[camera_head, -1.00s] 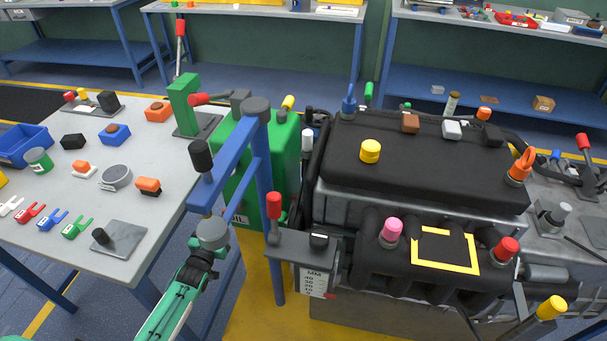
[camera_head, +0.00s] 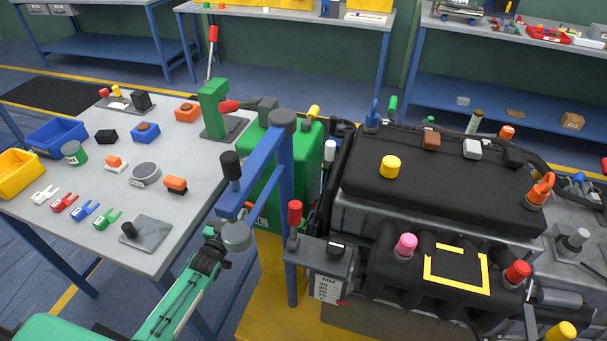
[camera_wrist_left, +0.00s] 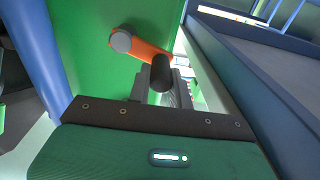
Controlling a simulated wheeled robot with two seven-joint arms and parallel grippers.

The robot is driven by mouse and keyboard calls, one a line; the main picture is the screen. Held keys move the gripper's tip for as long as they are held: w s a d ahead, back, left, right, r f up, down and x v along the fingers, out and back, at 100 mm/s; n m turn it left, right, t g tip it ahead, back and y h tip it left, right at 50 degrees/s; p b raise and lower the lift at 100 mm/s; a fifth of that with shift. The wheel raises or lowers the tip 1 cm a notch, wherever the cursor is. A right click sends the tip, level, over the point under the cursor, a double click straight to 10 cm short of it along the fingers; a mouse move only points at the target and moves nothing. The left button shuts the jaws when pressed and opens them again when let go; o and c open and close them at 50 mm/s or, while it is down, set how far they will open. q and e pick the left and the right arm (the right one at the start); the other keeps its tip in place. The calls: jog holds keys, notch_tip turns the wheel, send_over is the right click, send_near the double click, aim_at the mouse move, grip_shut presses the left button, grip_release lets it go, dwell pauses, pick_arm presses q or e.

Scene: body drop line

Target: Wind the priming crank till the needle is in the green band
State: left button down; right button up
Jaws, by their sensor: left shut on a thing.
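The priming crank appears in the left wrist view as an orange arm (camera_wrist_left: 147,49) with a grey round hub and a dark knob (camera_wrist_left: 161,75), against a green wall. My left gripper (camera_wrist_left: 162,88) is shut on the dark knob. In the head view, the green oil tank (camera_head: 311,155) stands behind the blue post, and my left forearm (camera_head: 185,298) reaches up toward it. The crank and my left fingertips are hidden there behind the blue jib and its grey cylinder. I see no dial with a needle or green band. My right gripper is not in view.
The blue jib (camera_head: 262,181) stands close to my left wrist, with the engine (camera_head: 440,190) to its right. A grey table (camera_head: 187,152) with bins, clips and small parts is on the left. A grey box with an MM scale (camera_head: 328,289) sits beside the post.

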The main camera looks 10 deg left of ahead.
pick_arm(q)
jog(key=shift+s+d+f, duration=0.1)
jog(key=shift+d+f, duration=0.15)
jog(key=shift+d, duration=0.2)
jog(key=shift+d+r+p, duration=0.1)
jog(key=shift+p, duration=0.2)
jog(key=shift+r, duration=0.2)
jog(key=c, duration=1.5)
grip_release()
jog(key=shift+d+f, duration=0.1)
jog(key=shift+o, duration=0.9)
jog(key=shift+d, duration=0.1)
jog(key=shift+a, duration=0.25)
